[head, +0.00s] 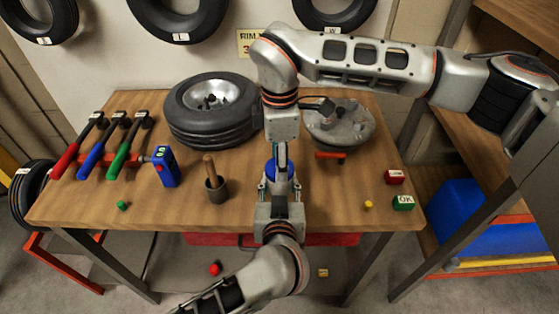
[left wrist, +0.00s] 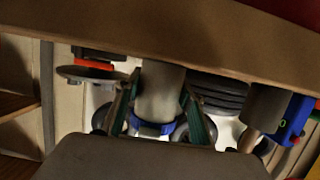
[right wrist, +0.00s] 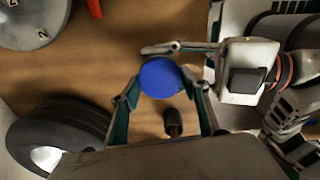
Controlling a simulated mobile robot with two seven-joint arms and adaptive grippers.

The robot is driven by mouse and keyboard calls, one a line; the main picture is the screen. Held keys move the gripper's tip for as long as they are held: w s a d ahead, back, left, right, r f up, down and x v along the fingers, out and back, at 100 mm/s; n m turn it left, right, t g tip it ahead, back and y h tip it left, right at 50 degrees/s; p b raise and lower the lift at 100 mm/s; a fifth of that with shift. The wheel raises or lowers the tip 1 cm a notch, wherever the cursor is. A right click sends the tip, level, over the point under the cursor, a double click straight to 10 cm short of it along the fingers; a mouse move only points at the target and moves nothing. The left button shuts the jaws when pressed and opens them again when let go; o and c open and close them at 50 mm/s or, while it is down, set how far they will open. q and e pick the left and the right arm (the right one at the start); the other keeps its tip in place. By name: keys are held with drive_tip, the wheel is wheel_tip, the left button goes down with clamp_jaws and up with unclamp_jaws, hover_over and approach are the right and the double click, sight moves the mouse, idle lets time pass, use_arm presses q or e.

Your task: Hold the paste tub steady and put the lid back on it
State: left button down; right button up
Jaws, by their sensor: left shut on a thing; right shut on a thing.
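The paste tub, a pale cylinder (left wrist: 160,92) in the left wrist view, stands between the fingers of my left gripper (left wrist: 158,108), which is shut on it. The blue lid (right wrist: 160,78) shows as a round disc in the right wrist view, between the fingers of my right gripper (right wrist: 165,92), which is shut on it. The lid is at the tub's top end, where it shows as a blue band (left wrist: 155,128); I cannot tell if it is fully seated. In the head view my left gripper (head: 280,186) is below my right gripper (head: 281,152), and they mostly hide the tub.
A dark cup with a wooden handle (head: 216,188) stands left of the grippers. A tyre (head: 205,128) lies behind it. A grey round plate (head: 350,130) is at the back right. A blue device (head: 165,166) and coloured-handled tools stand left.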

drive_tip(key=m, duration=0.9)
drive_tip(key=shift+s+a+m, duration=0.1)
drive_tip(key=shift+a+m, duration=0.05)
drive_tip(key=shift+m, duration=0.25)
drive_tip(key=m, duration=0.2)
drive_tip(key=shift+m, duration=0.4)
drive_tip(key=o, duration=0.7)
